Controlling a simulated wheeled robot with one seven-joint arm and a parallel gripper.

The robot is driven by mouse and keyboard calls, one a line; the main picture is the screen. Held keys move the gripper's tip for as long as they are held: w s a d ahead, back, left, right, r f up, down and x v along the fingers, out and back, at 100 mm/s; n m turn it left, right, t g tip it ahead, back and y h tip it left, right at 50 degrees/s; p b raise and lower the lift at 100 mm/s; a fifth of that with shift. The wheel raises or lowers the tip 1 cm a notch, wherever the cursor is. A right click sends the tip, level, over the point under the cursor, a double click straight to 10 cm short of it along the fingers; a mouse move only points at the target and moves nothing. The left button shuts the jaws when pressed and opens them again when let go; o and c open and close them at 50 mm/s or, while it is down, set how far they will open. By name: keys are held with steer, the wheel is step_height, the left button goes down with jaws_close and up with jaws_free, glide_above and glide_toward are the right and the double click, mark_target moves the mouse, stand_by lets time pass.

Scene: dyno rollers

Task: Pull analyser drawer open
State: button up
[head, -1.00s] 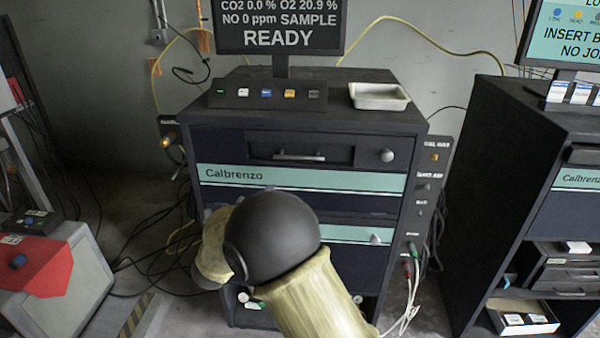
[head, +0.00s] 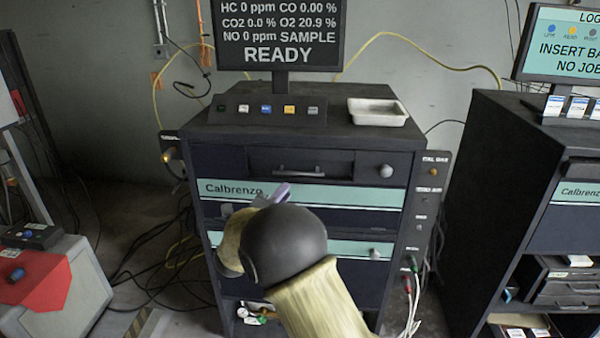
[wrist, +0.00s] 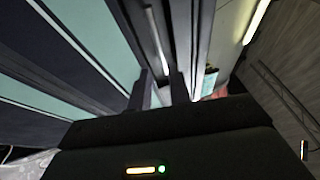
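The analyser drawer (head: 338,164) is a dark panel near the top of the Calbrenzo cabinet, and it looks closed. Its bar handle (head: 298,173) is in the middle, with a round grey knob (head: 386,171) to the right. My gripper (head: 274,193) is in front of the teal Calbrenzo band, a little below the handle, mostly hidden by my arm. In the wrist view my gripper (wrist: 158,88) has its two fingers apart with nothing between them. The handle (wrist: 154,35) appears as a light bar beyond the fingertips, roughly in line with the gap; contact is not visible.
A monitor (head: 279,32), a button box (head: 267,109) and a white tray (head: 378,112) are on the cabinet top. A second cabinet (head: 505,170) stands to the right. Cables (head: 150,262) lie on the floor at left, beside a grey box with a red top (head: 40,278).

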mark_target(300, 173)
steer(key=p+x, duration=0.1)
steer(key=x, duration=0.8)
steer(key=shift+w+d, duration=0.15)
steer(key=shift+w, duration=0.15)
jaws_close()
